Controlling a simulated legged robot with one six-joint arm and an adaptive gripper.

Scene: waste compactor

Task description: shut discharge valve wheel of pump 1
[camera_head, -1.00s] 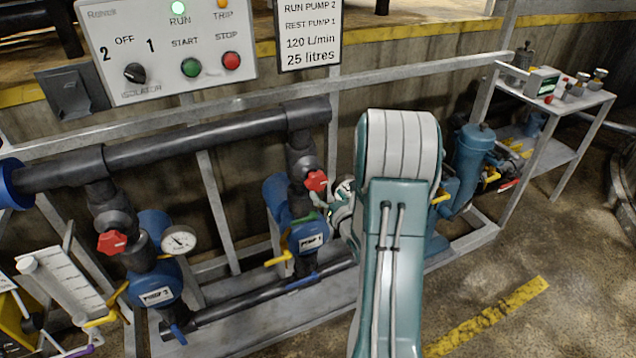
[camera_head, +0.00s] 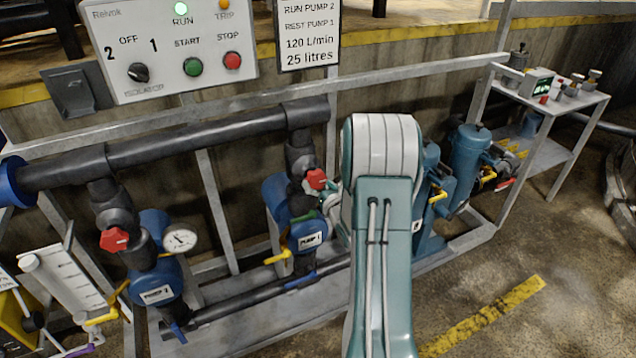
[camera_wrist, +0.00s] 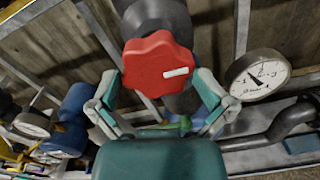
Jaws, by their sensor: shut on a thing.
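The red valve wheel (camera_head: 315,179) sits on the dark pipe above the blue pump labelled PUMP 1 (camera_head: 311,239). In the wrist view the wheel (camera_wrist: 158,65) is large and close, with a white bar marked right of its centre. My gripper (camera_wrist: 160,84) has one finger at each side of the wheel and is shut on its rim. In the head view my gripper (camera_head: 331,198) is beside the wheel, mostly hidden behind my teal and white arm.
Another red wheel (camera_head: 114,239) belongs to pump 2 (camera_head: 156,293) at left. A pressure gauge (camera_wrist: 258,75) is close to the right finger in the wrist view. A grey rail (camera_head: 250,98) runs above the pumps. The control panel (camera_head: 168,50) is at upper left. Clear floor lies at right.

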